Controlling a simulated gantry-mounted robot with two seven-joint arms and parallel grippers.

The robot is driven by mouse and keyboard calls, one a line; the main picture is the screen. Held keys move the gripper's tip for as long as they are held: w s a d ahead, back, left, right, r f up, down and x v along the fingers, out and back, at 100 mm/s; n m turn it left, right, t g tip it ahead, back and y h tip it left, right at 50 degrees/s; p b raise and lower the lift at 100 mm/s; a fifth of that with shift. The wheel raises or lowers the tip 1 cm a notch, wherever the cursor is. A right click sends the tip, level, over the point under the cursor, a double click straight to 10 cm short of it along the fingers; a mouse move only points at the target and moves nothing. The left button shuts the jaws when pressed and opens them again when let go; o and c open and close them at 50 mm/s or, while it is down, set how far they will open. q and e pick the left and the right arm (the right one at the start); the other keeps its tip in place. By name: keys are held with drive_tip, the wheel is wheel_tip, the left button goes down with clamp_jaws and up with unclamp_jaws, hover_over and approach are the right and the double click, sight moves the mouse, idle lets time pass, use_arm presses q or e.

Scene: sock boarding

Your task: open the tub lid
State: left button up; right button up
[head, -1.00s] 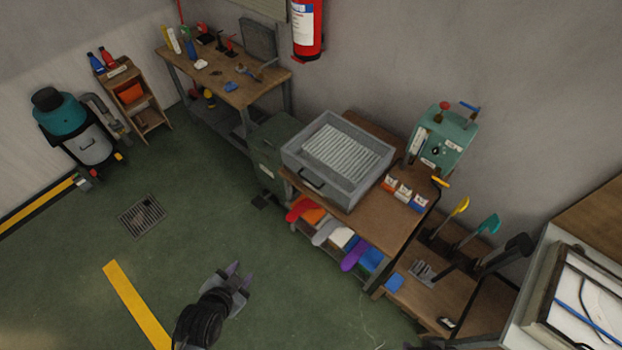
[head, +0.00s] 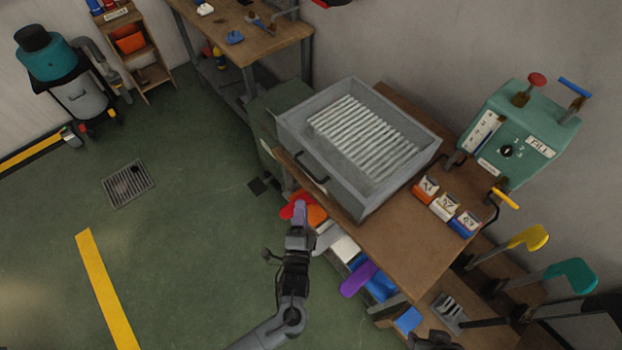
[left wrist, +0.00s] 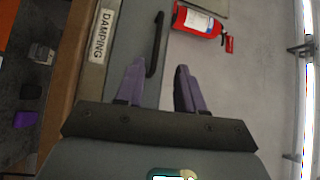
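The tub (head: 355,215) is a grey box on a wooden bench, with a pale ribbed panel inside its raised top rim. A dark bar handle (head: 311,170) is on its front; it shows in the left wrist view (left wrist: 156,45), upright above my fingers. My left gripper (head: 300,207) is in front of and below the handle. In the left wrist view its purple fingers (left wrist: 158,85) are apart and empty, with the handle beyond their tips. A dark part at the bottom edge of the head view may be my right gripper (head: 432,341); its fingers cannot be made out.
A green control box (head: 520,135) stands right of the tub. Small labelled boxes (head: 444,206) sit on the bench. Coloured socks (head: 358,279) poke out below its front edge.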

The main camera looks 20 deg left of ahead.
use_arm(q)
drive_tip(key=f+b+x, duration=0.1)
drive_tip(key=b+x, duration=0.1)
drive_tip(key=x, duration=0.9)
drive_tip(key=shift+w+r, duration=0.3)
drive_tip(key=shift+w, duration=0.1)
use_arm(e)
drive_tip(key=f, duration=0.3)
drive_tip(key=shift+s+f, duration=0.25)
drive_tip(key=shift+f, duration=0.1)
use_arm(q)
clamp_jaws()
